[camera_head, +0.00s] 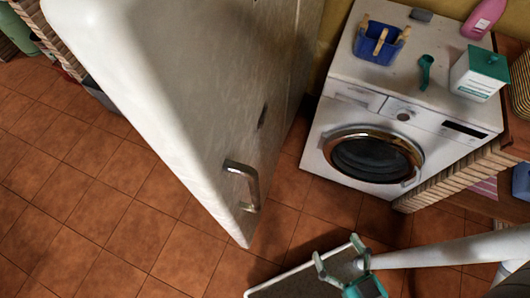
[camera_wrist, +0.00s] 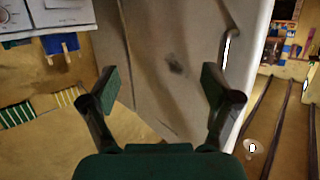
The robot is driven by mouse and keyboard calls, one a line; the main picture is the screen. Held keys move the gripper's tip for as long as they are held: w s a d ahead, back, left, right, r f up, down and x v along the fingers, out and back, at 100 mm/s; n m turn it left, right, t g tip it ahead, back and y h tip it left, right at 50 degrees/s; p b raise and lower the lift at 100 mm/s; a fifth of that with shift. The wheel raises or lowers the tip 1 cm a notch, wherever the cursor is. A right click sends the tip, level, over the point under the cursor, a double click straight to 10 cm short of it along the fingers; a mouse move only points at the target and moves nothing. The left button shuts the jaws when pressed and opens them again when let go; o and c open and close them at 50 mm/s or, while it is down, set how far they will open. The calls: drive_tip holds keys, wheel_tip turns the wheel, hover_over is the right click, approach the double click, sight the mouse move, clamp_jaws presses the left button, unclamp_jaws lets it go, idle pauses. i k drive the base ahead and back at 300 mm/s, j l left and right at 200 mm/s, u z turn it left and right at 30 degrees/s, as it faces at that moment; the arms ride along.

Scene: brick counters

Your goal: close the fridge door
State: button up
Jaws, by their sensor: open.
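The fridge door (camera_head: 215,110) is a large pale, scuffed panel standing in the left middle of the head view. A metal bar handle (camera_head: 242,185) is near its lower end, with a small dark mark above it. The gap to the fridge's inside is not visible, so I cannot tell how far it stands open. My gripper (camera_head: 337,250) is open and empty, to the right of and below the handle, apart from it. In the wrist view the door (camera_wrist: 160,40) lies beyond my open fingers (camera_wrist: 160,84), with the handle (camera_wrist: 229,45) at upper right.
A white washing machine (camera_head: 345,105) stands right of the door. It carries a blue basket (camera_head: 380,42), a teal scoop (camera_head: 425,70), a white box with a green lid (camera_head: 480,75) and a pink bottle (camera_head: 483,18). Brick counters flank both sides. Tiled floor (camera_head: 90,200) is clear at left.

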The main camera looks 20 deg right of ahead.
sight(204, 84)
drive_tip(key=k+l+u, duration=0.1)
drive_tip(key=l+u, duration=0.2)
drive_tip(key=k+l+u, duration=0.2)
drive_tip(key=l+u, duration=0.15)
drive_tip(key=l, duration=0.15)
drive_tip(key=k+u, duration=0.25)
drive_tip(key=i+l, duration=0.05)
